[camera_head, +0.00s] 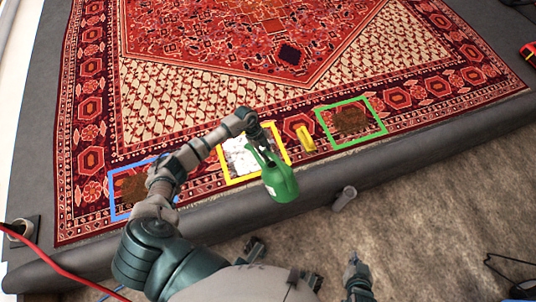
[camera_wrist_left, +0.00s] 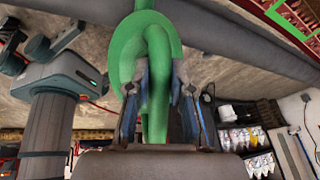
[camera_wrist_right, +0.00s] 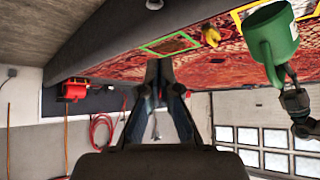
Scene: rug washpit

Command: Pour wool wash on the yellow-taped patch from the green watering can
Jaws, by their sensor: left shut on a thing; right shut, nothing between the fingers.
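The green watering can (camera_head: 281,182) hangs at the near edge of the yellow-taped patch (camera_head: 238,160) in the head view, its body tilted. White stuff covers much of the patch inside the yellow tape. My left gripper (camera_head: 260,146) is shut on the can's handle; the left wrist view shows the green handle (camera_wrist_left: 155,60) between the fingers. My arm and the can hide part of the patch. My right gripper (camera_head: 355,262) is shut and empty, low and to the right of the can. The can (camera_wrist_right: 272,42) also shows in the right wrist view.
A blue-taped patch (camera_head: 128,190) and a green-taped patch (camera_head: 350,120), both with brown stains, flank the yellow one on the red rug (camera_head: 190,50). A small yellow object (camera_head: 305,138) lies between yellow and green. A grey cylinder (camera_head: 345,198) stands near the platform edge.

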